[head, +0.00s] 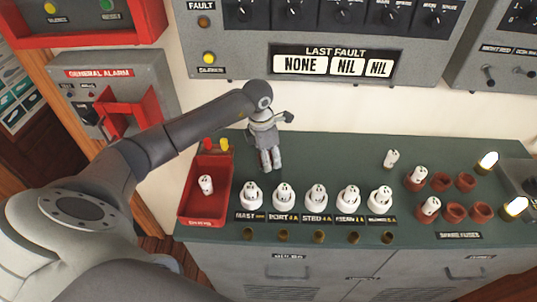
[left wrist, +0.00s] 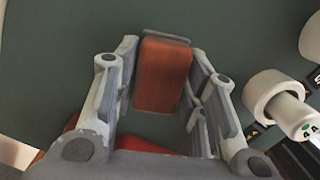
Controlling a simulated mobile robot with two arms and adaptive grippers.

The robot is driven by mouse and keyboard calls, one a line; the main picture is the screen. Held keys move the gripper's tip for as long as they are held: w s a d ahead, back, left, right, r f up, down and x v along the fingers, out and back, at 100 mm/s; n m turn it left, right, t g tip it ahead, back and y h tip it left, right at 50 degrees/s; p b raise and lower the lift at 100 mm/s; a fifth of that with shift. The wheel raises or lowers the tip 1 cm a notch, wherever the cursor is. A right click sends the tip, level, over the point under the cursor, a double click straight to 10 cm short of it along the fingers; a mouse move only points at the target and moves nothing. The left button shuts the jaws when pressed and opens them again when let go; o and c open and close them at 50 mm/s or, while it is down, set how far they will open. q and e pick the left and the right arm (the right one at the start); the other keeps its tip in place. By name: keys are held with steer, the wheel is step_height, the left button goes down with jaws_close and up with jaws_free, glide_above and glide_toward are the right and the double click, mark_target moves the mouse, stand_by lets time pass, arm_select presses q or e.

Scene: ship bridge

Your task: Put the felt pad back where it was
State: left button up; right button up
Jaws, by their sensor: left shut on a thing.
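My left gripper (head: 270,160) is over the back left of the green console top, just right of the red tray. In the left wrist view a reddish-brown block with a grey strip along its far edge (left wrist: 161,75) sits between its fingers; I take it to be the felt pad. The gripper is shut on it. In the head view the pad is hidden by the gripper. I cannot tell whether the pad touches the console top. My right gripper is not in view.
White fuse holders (head: 316,197) stand in a row in front of the gripper. Brown sockets (head: 454,213) are at the right. A grey panel (head: 240,60) rises behind.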

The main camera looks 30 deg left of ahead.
arm_select(q)
steer(key=shift+f, duration=0.1)
steer(key=shift+f, duration=0.15)
steer(key=o, duration=0.9)
steer(key=shift+r, duration=0.2)
